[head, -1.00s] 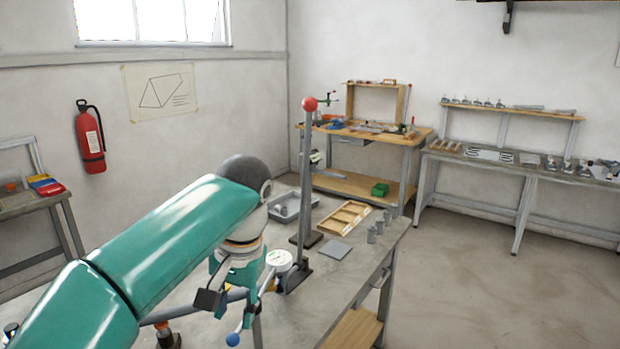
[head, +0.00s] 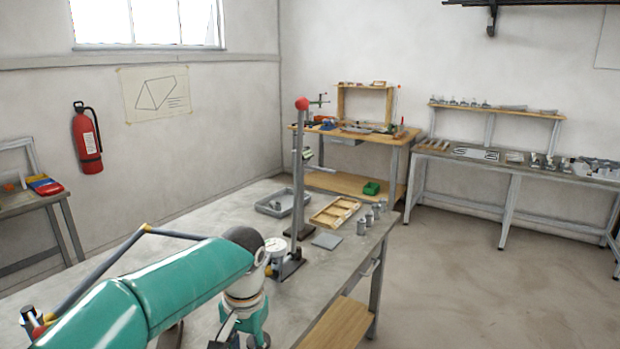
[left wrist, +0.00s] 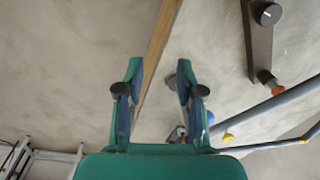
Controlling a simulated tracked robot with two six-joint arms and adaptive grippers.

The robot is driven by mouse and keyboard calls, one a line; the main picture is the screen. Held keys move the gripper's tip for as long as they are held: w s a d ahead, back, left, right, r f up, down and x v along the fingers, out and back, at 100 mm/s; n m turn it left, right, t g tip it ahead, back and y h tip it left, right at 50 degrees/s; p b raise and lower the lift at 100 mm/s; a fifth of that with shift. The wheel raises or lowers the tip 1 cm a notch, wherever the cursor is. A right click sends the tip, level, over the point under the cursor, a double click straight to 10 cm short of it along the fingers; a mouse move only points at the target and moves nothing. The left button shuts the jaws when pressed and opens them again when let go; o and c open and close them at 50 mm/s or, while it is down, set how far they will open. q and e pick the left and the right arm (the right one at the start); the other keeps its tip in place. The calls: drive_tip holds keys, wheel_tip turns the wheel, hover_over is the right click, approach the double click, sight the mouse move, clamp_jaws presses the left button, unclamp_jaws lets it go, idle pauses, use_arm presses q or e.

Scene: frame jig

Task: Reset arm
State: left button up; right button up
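My left arm reaches in from the lower left of the head view. Its gripper (head: 240,338) is low at the bottom edge, partly cut off, in front of the grey bench (head: 335,262). In the left wrist view the gripper (left wrist: 160,72) has its two teal and dark fingers apart, with nothing held between them. A wooden edge (left wrist: 160,40) and grey surfaces lie beyond the fingers. A frame of grey tubes (head: 97,270) with a yellow joint stands behind the arm; tubes also show at right in the wrist view (left wrist: 270,108). My right gripper is not in view.
A post with a red ball (head: 301,104) rises from the bench. A grey tray (head: 282,203), a wooden divided tray (head: 335,212), a flat grey plate (head: 327,240) and several small grey cylinders stand around it. The floor at right (head: 480,280) is clear.

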use_arm(q)
drive_tip(key=s+d+f+n+h, duration=0.1)
drive_tip(key=s+f+h, duration=0.15)
drive_tip(key=f, duration=0.95)
drive_tip(key=s+f+h, duration=0.1)
drive_tip(key=s+f, duration=0.3)
drive_tip(key=f, duration=0.8)
drive_tip(key=s+a+f+n, duration=0.1)
drive_tip(key=s+f+n, duration=0.1)
drive_tip(key=s+f, duration=0.3)
drive_tip(key=s+f+n+h, duration=0.1)
drive_tip(key=s+f+n, duration=0.1)
drive_tip(key=s+f, duration=0.4)
drive_tip(key=s, duration=0.5)
drive_tip(key=shift+s+a+n, duration=0.3)
drive_tip(key=shift+s+a, duration=0.05)
